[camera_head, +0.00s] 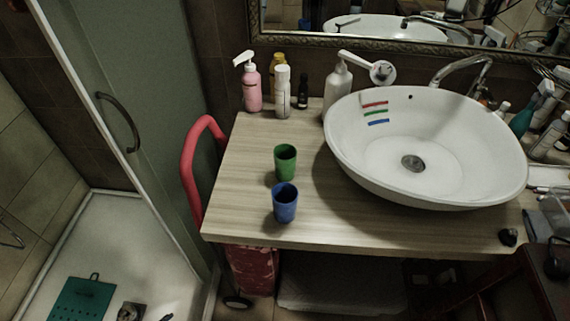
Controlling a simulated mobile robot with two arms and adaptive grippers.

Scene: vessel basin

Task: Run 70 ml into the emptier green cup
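One green cup (285,164) stands upright on the wooden counter (245,185), left of the basin. A blue cup (285,204) stands upright just in front of it, close to the front edge. I see no second green cup. Both cups look dark inside, and I cannot tell how much either holds. The white vessel basin (470,165) has a round drain (413,163) and red, green and blue stripes on its inner wall. A metal faucet (462,66) arches over its back rim; no running water shows. Neither of my grippers is in view.
A pink pump bottle (252,88), a white bottle (283,95) and a white pump bottle (338,85) stand at the back. More bottles crowd the right side. A small black object (508,237) sits near the front right edge.

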